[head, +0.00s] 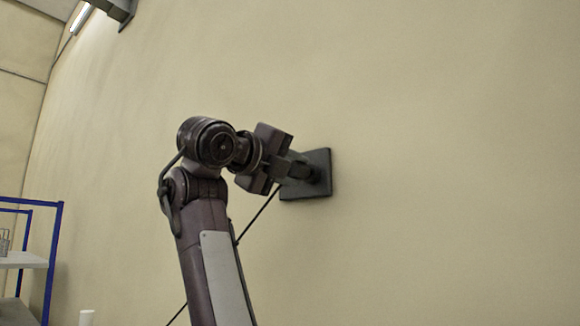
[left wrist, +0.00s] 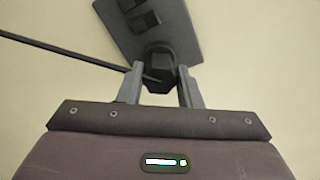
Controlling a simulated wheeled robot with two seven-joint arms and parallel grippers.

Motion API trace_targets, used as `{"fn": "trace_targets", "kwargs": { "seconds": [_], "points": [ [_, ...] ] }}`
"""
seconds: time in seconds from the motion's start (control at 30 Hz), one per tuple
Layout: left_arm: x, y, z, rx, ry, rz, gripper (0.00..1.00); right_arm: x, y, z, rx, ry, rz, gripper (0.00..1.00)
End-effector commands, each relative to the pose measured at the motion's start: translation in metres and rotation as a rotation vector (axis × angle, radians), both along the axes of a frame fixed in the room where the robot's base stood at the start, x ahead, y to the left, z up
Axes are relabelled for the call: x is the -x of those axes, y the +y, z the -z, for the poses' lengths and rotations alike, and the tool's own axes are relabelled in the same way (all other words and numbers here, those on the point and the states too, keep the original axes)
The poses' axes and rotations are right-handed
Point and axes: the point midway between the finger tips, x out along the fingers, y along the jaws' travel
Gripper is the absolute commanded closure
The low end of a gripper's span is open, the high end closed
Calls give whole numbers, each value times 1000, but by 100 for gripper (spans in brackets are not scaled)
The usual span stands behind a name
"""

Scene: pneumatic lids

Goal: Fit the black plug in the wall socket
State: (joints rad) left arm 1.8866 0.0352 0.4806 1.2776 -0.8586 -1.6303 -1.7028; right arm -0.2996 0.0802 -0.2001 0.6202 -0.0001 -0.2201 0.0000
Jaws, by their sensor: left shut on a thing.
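The wall socket is a dark square plate (head: 322,160) on the beige wall in the head view. In the left wrist view the plate (left wrist: 178,28) fills the top middle, with two dark openings (left wrist: 143,21) showing on it. My left gripper (head: 291,167) is right in front of the plate. Its fingers in the left wrist view (left wrist: 160,86) are shut on the black plug (left wrist: 158,66), which lies over the plate's lower part. The plug's front is hidden, so I cannot tell whether it sits in an opening. My right gripper is not in view.
A black cord (head: 258,215) runs from the plug down and left behind my left arm; it also crosses the left wrist view (left wrist: 70,53). A blue-framed shelf (head: 52,250) stands at far left. The wall around the plate is bare.

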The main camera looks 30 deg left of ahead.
Motion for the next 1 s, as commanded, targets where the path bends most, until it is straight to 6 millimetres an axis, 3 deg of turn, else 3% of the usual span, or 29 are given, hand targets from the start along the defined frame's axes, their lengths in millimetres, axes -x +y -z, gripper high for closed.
{"fn": "trace_targets", "kwargs": {
  "seconds": [0.5,0.53,0.7,1.0],
  "points": [
    [-12,-1,0,0,0,1,94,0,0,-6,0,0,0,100],
    [-12,-1,0,0,0,1,67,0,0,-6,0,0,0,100],
    [-12,-1,0,0,0,1,45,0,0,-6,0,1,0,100],
    [-11,-1,1,0,0,1,43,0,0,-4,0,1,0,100]
  ]
}}
